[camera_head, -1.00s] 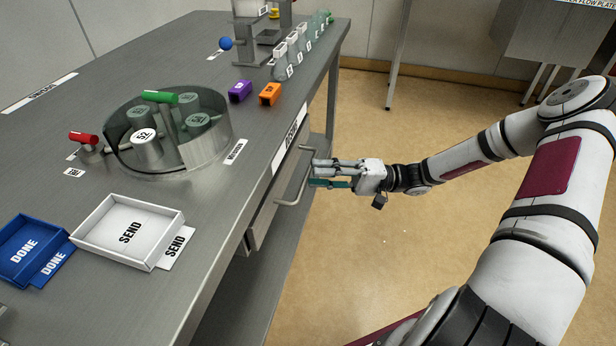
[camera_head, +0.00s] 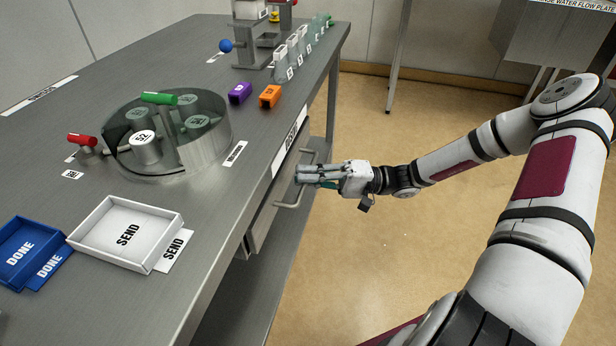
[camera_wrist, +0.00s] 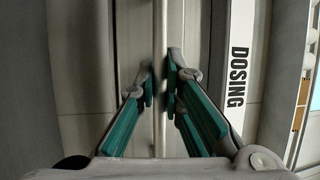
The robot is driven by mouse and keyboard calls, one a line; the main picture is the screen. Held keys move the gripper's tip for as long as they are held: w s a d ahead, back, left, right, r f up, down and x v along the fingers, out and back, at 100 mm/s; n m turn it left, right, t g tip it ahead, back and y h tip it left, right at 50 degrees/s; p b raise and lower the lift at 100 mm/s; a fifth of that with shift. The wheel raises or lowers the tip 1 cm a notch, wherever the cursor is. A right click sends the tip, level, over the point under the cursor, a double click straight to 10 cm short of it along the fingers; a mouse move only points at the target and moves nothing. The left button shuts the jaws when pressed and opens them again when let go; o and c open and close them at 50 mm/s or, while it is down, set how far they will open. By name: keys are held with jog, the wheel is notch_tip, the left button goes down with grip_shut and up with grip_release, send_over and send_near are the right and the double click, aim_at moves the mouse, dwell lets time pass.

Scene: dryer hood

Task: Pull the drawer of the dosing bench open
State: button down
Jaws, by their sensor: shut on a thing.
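The drawer (camera_head: 268,216) of the dosing bench (camera_head: 215,215) is under the bench top and looks shut. Its metal bar handle (camera_head: 289,205) stands out from the drawer front. My gripper (camera_head: 300,175) is at the handle, with its fingers pointing left towards the drawer. In the wrist view the handle (camera_wrist: 160,45) runs upright between the green-padded fingers (camera_wrist: 160,88), which are closed around it. The label "DOSING" (camera_wrist: 237,75) shows to the right there. The fingers hide part of the handle in the head view.
The floor (camera_head: 400,250) on the handle's side is clear.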

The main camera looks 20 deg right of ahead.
jog(key=shift+d, duration=0.1)
jog(key=s+d+p, duration=0.4)
jog(key=s+d, duration=0.9)
jog(key=d, duration=0.5)
jog(key=shift+s+f, duration=0.1)
jog(key=c, duration=1.7)
grip_release()
jog(key=v, duration=1.2)
